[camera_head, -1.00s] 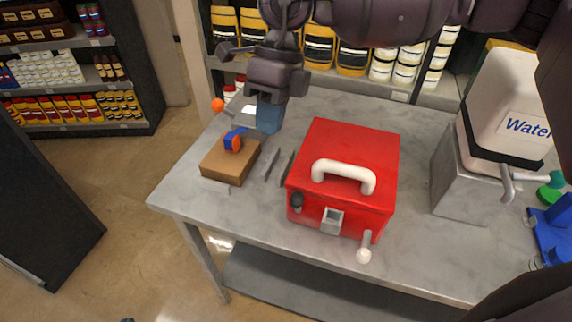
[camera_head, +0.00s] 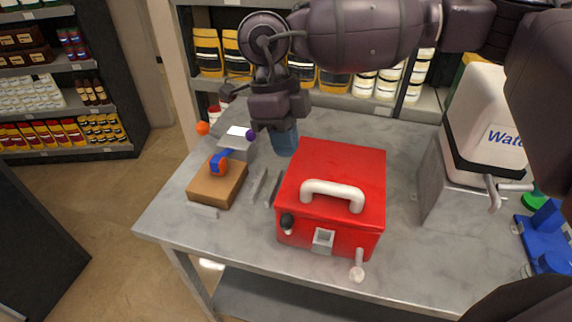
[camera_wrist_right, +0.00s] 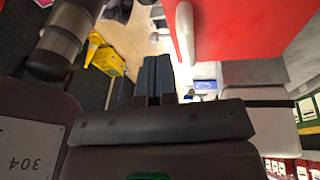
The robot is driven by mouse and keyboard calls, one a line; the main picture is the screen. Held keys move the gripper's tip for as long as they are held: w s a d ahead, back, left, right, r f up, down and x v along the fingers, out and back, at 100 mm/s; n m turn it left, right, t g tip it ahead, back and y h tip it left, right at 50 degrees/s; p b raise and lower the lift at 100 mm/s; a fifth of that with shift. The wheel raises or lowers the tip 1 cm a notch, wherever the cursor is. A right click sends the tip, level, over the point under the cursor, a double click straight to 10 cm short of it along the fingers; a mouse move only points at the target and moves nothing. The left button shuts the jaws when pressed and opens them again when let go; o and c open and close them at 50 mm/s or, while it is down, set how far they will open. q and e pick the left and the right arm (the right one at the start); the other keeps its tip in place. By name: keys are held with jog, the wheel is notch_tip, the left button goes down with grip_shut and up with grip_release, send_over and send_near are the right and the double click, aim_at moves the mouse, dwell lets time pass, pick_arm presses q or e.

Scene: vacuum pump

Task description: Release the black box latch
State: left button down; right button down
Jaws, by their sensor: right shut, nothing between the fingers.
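The red box (camera_head: 333,177) with a white handle stands on the table in the head view. A black knob-like part (camera_head: 286,222) sits on the left of its front. A grey metal latch plate (camera_head: 323,240) is at the front middle, and a pale round-ended lever (camera_head: 357,268) hangs at the front right. I see no separate black box. My right gripper (camera_head: 285,140) is shut and empty, pointing down just behind the red box's back left corner. Its blue fingers (camera_wrist_right: 156,76) are together in the right wrist view, with the red box (camera_wrist_right: 235,28) beside them. My left gripper is not in view.
A brown block (camera_head: 218,183) with a blue-orange part on it lies left of the box, near thin grey bars (camera_head: 265,187). A metal unit with a white water container (camera_head: 490,125) stands to the right. Stocked shelves are behind. Some table (camera_head: 200,238) is clear at front left.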

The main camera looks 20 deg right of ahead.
jog(key=p, duration=0.1)
send_over(289, 215)
jog(key=w+d, duration=0.1)
jog(key=f, duration=0.8)
jog(key=shift+w+d+f, duration=0.15)
jog(key=shift+w+f, duration=0.05)
jog(key=f, duration=0.2)
jog(key=a, duration=0.1)
jog(key=shift+s+f+p, duration=0.35)
jog(key=shift+f+p, duration=0.05)
jog(key=shift+s+a+f, duration=0.1)
jog(key=shift+a+f, duration=0.05)
jog(key=shift+f, duration=0.25)
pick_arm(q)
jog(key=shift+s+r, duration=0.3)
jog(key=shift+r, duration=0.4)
pick_arm(e)
jog(key=shift+f, duration=0.1)
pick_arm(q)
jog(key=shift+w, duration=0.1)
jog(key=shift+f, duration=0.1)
pick_arm(e)
jog(key=shift+a, duration=0.1)
